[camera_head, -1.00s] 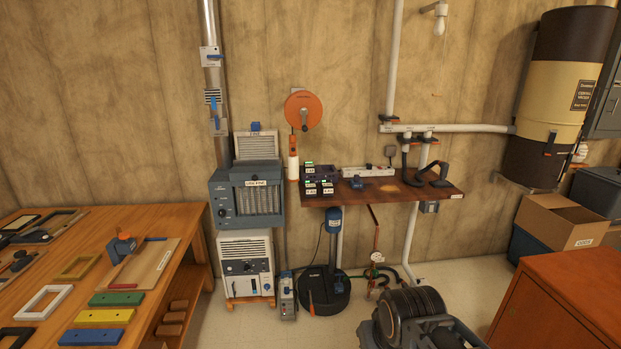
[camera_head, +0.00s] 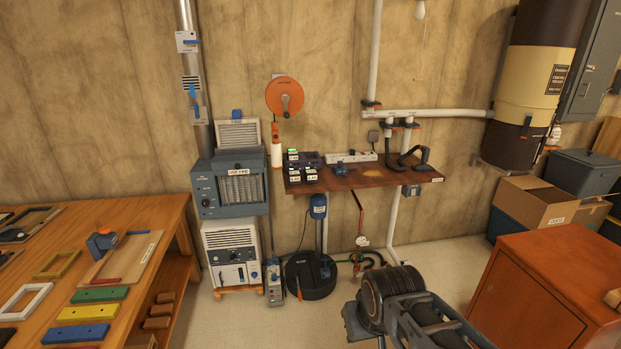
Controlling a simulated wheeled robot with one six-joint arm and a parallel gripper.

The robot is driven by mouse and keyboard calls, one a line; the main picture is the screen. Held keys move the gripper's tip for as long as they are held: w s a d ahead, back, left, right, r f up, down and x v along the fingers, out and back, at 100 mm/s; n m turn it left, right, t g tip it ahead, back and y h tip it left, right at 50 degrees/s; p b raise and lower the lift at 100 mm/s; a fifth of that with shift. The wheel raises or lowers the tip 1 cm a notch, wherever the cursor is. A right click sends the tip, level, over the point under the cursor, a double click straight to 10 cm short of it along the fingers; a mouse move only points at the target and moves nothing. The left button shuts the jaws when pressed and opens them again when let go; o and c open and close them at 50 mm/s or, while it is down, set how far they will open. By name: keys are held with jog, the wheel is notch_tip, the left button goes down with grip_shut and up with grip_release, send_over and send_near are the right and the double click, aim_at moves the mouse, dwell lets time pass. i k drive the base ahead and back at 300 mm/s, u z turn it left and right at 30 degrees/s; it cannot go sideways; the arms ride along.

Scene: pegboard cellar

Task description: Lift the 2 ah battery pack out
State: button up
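Several small dark blocks with white labels (camera_head: 302,174) cluster at the left end of the brown wall shelf (camera_head: 345,180). They look like battery packs on a dark charger, and a green spot shows at their upper left. The labels are too small to read for certain, so I cannot tell which is the 2 Ah pack. How each pack is seated also cannot be made out. My gripper is not recognisable in view.
A power strip (camera_head: 350,157) and a dark blue tool (camera_head: 313,170) lie on the shelf. A black round-based stand (camera_head: 311,275) stands below. A dark ribbed form (camera_head: 391,292) fills the lower middle. An orange cabinet (camera_head: 530,295) is right, a wooden workbench (camera_head: 150,215) left.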

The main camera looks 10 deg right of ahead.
aim_at(292, 154)
jog(key=z, duration=0.2)
jog(key=i, duration=0.35)
jog(key=z, duration=0.6)
jog(key=i, duration=2.2)
jog(key=u, duration=1.35)
jog(key=i, duration=0.6)
jog(key=u, duration=0.55)
